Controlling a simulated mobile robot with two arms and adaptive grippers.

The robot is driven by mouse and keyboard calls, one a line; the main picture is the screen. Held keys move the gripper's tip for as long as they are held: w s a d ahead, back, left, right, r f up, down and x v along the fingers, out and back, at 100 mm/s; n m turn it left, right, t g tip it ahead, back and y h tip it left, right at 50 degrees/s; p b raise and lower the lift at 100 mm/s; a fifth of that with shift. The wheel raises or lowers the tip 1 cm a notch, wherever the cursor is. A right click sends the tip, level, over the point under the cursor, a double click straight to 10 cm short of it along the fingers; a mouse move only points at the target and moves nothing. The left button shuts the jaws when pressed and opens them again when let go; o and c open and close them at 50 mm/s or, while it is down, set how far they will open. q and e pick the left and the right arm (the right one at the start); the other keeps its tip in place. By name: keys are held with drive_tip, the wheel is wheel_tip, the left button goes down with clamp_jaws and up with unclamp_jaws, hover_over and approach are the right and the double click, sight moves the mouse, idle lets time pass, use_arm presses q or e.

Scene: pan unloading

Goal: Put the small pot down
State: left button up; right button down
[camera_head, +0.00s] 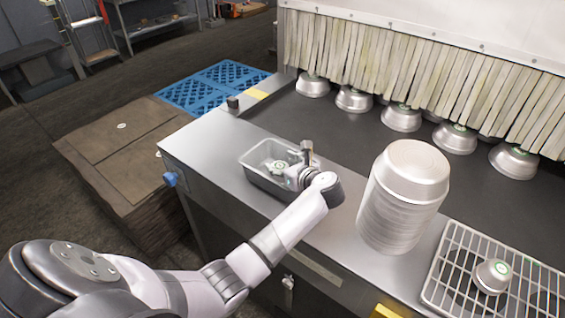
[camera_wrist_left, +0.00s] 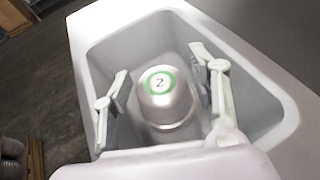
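A small silver pot (camera_wrist_left: 165,108) stands upside down in a grey bin (camera_head: 258,178), its green ring and number 2 facing up. The bin's rim also shows in the left wrist view (camera_wrist_left: 240,45). My left gripper (camera_wrist_left: 160,68) is above the bin, with one finger on each side of the pot. A gap shows between each finger and the pot, so the gripper is open. In the head view my left wrist and hand hide part of the bin. My right gripper is in neither view.
A tall stack of pans (camera_head: 403,195) stands on the counter to the right of the bin. Another small pot (camera_head: 488,277) sits on a wire rack (camera_head: 447,290) at lower right. Several pots stand on the dark conveyor (camera_head: 325,118) by the strip curtain (camera_head: 425,75).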

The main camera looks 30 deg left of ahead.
use_arm(q)
drive_tip(key=o, duration=0.4)
drive_tip(key=shift+c, duration=0.2)
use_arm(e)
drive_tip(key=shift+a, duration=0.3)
use_arm(q)
drive_tip(key=shift+r, duration=0.55)
drive_tip(key=b+v, duration=0.1)
drive_tip(key=v, duration=1.1)
drive_tip(key=shift+b, duration=0.4)
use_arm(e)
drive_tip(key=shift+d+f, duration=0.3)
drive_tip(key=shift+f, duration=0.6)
use_arm(q)
drive_tip(key=shift+s, duration=0.1)
